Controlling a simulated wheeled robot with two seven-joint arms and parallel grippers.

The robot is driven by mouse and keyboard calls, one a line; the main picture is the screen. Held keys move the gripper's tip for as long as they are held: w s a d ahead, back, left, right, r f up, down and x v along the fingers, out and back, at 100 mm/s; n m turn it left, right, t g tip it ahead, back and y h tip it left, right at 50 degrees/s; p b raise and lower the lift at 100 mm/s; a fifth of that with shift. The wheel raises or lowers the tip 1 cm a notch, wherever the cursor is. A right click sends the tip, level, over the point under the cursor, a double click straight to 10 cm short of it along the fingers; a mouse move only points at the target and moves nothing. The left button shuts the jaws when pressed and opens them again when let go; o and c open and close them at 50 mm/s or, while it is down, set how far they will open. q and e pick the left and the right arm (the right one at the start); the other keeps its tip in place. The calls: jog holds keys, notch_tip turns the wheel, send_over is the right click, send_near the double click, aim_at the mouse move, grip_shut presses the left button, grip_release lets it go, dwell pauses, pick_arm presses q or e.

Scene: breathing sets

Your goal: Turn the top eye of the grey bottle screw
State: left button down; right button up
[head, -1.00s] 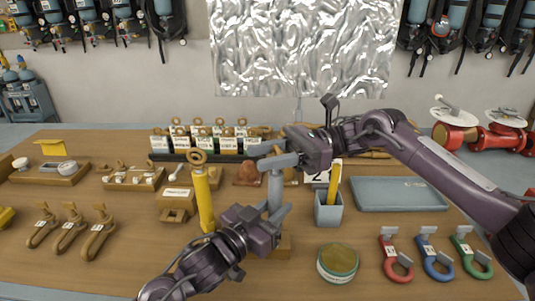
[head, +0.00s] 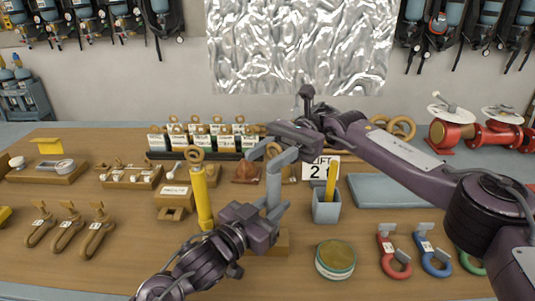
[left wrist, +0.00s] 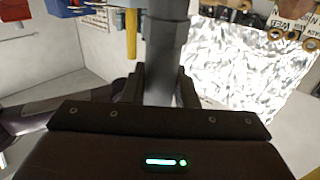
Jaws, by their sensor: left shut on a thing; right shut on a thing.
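The grey bottle screw (head: 273,182) stands upright near the middle of the table on a brown base (head: 283,243). Its top eye (head: 273,149) is partly hidden by my right gripper (head: 271,155), whose two fingers are shut on it from either side. My left gripper (head: 275,210) is shut on the lower grey body. In the left wrist view the grey body (left wrist: 167,50) runs down between the two dark fingers (left wrist: 160,88).
A yellow bottle screw (head: 201,198) stands close on the left. A grey cup (head: 326,210) with a yellow item is close on the right, with a round tin (head: 335,259) in front. Coloured shackles (head: 393,257) lie at front right. A row of labelled items (head: 200,140) stands behind.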

jog(key=shift+f, duration=0.3)
jog(key=o, duration=1)
jog(key=shift+w, duration=0.1)
jog(key=shift+r, duration=0.2)
notch_tip(320, 180, up, 10)
jog(key=shift+c, duration=0.5)
